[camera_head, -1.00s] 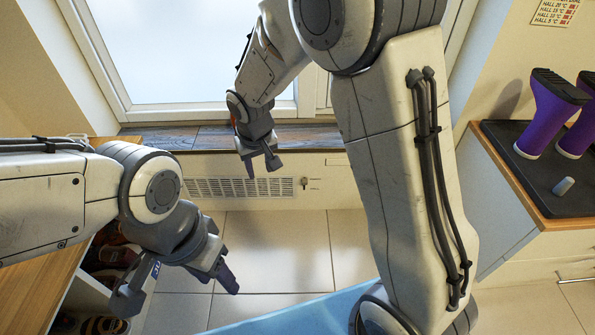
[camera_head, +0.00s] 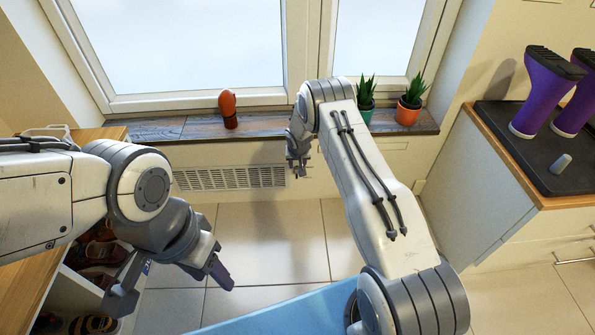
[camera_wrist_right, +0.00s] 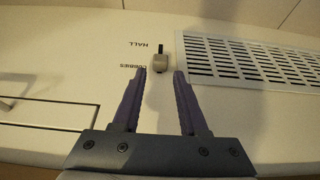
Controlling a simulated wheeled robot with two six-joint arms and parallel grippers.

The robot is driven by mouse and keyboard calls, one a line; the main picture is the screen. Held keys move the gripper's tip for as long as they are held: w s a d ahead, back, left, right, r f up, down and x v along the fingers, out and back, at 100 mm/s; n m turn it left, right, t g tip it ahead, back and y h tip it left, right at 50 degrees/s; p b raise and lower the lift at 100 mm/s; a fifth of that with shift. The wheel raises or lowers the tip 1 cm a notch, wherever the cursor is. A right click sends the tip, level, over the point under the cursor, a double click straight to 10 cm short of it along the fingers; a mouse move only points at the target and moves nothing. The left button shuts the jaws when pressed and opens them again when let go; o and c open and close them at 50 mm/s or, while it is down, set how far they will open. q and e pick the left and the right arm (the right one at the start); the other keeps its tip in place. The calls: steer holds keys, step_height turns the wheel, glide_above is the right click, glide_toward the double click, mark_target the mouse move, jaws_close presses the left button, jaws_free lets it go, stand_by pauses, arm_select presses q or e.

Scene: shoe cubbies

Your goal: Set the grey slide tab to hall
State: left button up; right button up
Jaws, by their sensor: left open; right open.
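The grey slide tab (camera_wrist_right: 158,62) sits on the cream wall panel below the window, as the right wrist view shows. It stands at the CUBBIES (camera_wrist_right: 133,66) end of its short dark slot (camera_wrist_right: 160,47). The slot runs toward the HALL (camera_wrist_right: 138,45) label; both labels appear upside down. My right gripper (camera_wrist_right: 160,74) is open and empty, with the tab just beyond the gap between its fingertips. In the head view my right gripper (camera_head: 300,170) is in front of the panel, and the tab is hidden. My left gripper (camera_head: 172,287) is open and empty above the floor at left.
A vent grille (camera_head: 230,178) lies beside the slot. The windowsill (camera_head: 185,128) above holds an orange-brown object (camera_head: 229,108) and two potted plants (camera_head: 409,104). A counter (camera_head: 560,200) with purple boots stands at right. Shoe cubbies (camera_head: 75,285) are at lower left.

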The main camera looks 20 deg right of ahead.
steer(key=b+x, duration=0.1)
steer(key=x, duration=0.3)
steer(key=shift+w+f+b, duration=0.15)
steer(key=shift+f+b, duration=0.05)
steer(key=shift+b, duration=0.1)
jaws_close()
stand_by(1.1)
